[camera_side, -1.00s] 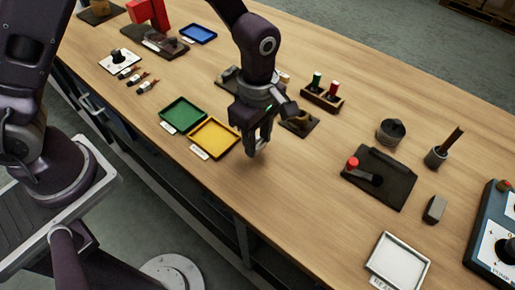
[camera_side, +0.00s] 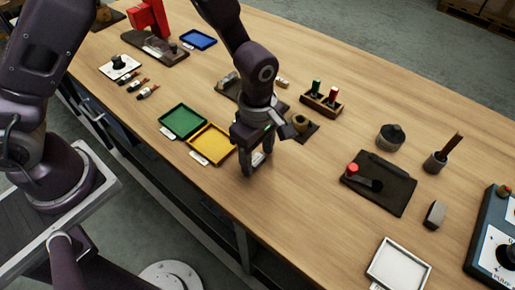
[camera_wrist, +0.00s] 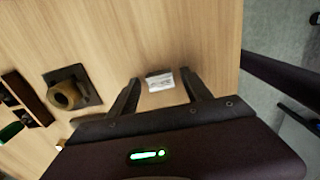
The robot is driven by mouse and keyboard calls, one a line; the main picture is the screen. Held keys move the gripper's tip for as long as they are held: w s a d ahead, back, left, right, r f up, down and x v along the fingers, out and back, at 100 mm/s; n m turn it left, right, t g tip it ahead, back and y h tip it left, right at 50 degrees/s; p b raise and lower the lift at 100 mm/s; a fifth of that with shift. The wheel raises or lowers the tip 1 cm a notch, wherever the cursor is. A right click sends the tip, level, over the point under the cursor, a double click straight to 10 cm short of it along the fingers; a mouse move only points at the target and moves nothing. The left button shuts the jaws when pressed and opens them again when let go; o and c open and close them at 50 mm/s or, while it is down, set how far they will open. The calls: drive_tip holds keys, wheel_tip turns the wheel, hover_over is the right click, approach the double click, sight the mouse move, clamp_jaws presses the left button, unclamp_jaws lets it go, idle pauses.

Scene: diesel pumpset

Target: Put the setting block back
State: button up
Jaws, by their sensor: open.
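My gripper (camera_side: 258,165) is open and points down, low over the wooden bench to the right of the yellow tray. In the wrist view, a small silvery block with a pale marked face (camera_wrist: 160,82) sits between the two fingertips; it looks like the setting block. A pale patch of it shows between the fingers in the side view, mostly hidden by them. I cannot tell whether the fingers touch it or whether it rests on the bench.
A dark plate with a brass piece (camera_wrist: 66,94) lies close beside my gripper. The yellow tray (camera_side: 212,145) and green tray (camera_side: 183,121) are to its left. A rack with red and green handles (camera_side: 321,104) stands behind.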

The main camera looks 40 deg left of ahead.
sight(258, 160)
drive_tip(key=s+a+r+m+t+h, duration=0.1)
drive_tip(key=s+a+r+m, duration=0.15)
drive_tip(key=r, duration=0.75)
drive_tip(key=s+a+r+m, duration=0.1)
drive_tip(key=a+r+m, duration=0.15)
drive_tip(key=r, duration=0.85)
drive_tip(key=s+a+r+m+t, duration=0.2)
drive_tip(key=s+a+m, duration=0.3)
drive_tip(key=s+m, duration=0.1)
drive_tip(key=s+a+r+m+t+y, duration=0.1)
drive_tip(key=s+a+r+m+t, duration=0.1)
drive_tip(key=s+m, duration=0.5)
drive_tip(key=s+a+r, duration=0.1)
drive_tip(key=a, duration=0.1)
drive_tip(key=shift+a+t, duration=0.3)
drive_tip(key=shift+a, duration=0.1)
